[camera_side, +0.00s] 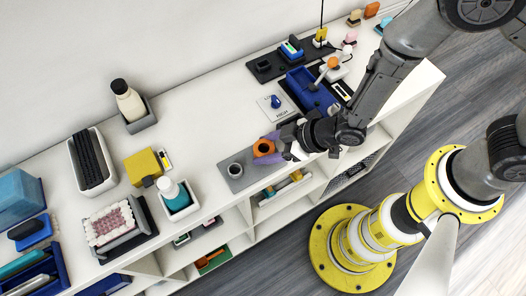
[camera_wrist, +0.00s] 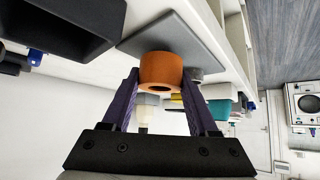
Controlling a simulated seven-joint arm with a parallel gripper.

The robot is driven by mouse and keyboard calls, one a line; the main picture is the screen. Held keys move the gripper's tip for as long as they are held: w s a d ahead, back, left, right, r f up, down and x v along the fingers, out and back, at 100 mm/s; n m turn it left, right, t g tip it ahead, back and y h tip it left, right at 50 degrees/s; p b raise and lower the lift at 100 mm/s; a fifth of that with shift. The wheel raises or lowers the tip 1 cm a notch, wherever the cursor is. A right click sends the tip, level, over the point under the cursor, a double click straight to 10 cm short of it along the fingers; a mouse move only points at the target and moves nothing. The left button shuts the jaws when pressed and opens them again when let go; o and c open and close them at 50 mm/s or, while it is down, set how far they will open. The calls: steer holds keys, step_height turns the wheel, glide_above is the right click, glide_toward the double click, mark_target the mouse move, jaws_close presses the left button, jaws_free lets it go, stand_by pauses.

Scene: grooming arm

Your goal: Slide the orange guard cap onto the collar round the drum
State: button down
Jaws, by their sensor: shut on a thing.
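The orange guard cap (camera_side: 263,146) is a short hollow cylinder. It also shows in the wrist view (camera_wrist: 158,68), its round hole facing the camera. My gripper (camera_wrist: 160,78) is shut on it, one purple finger on each side. A small grey round piece with a dark top, the drum with its collar (camera_side: 235,169), stands on a flat grey plate (camera_side: 224,180), to the left of and nearer than the cap in the side view.
A white card with a blue knob (camera_side: 275,102) and a blue tray (camera_side: 309,91) lie behind my gripper. The shelf top's front edge is close to the plate.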

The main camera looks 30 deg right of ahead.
mark_target(266, 140)
steer(key=shift+r, duration=2.05)
steer(key=shift+d, duration=0.1)
steer(key=d+m, duration=0.1)
steer(key=d, duration=0.1)
steer(key=d+r+h, duration=0.1)
steer(key=d, duration=0.1)
steer(key=d+m+t, duration=0.1)
steer(key=d, duration=0.1)
steer(key=shift+w+d+r+m+h, duration=0.25)
steer(key=shift+m+h, duration=0.05)
steer(key=d+r+m+h, duration=0.1)
steer(key=d+r+m, duration=0.1)
steer(key=d, duration=0.2)
steer(key=d+r+m+t+h, duration=0.1)
steer(key=d+r+m+h, duration=0.1)
steer(key=d, duration=0.3)
steer(key=s+d+r+m+h, duration=0.1)
steer(key=d+r+m, duration=0.1)
steer(key=d+r, duration=0.1)
steer(key=shift+s+d+r+t+h, duration=0.1)
steer(key=shift+d+t+h, duration=0.2)
steer(key=shift+d, duration=0.35)
steer(key=shift+d+r, duration=0.15)
steer(key=shift+r, duration=0.05)
steer(key=shift+f, duration=2.9)
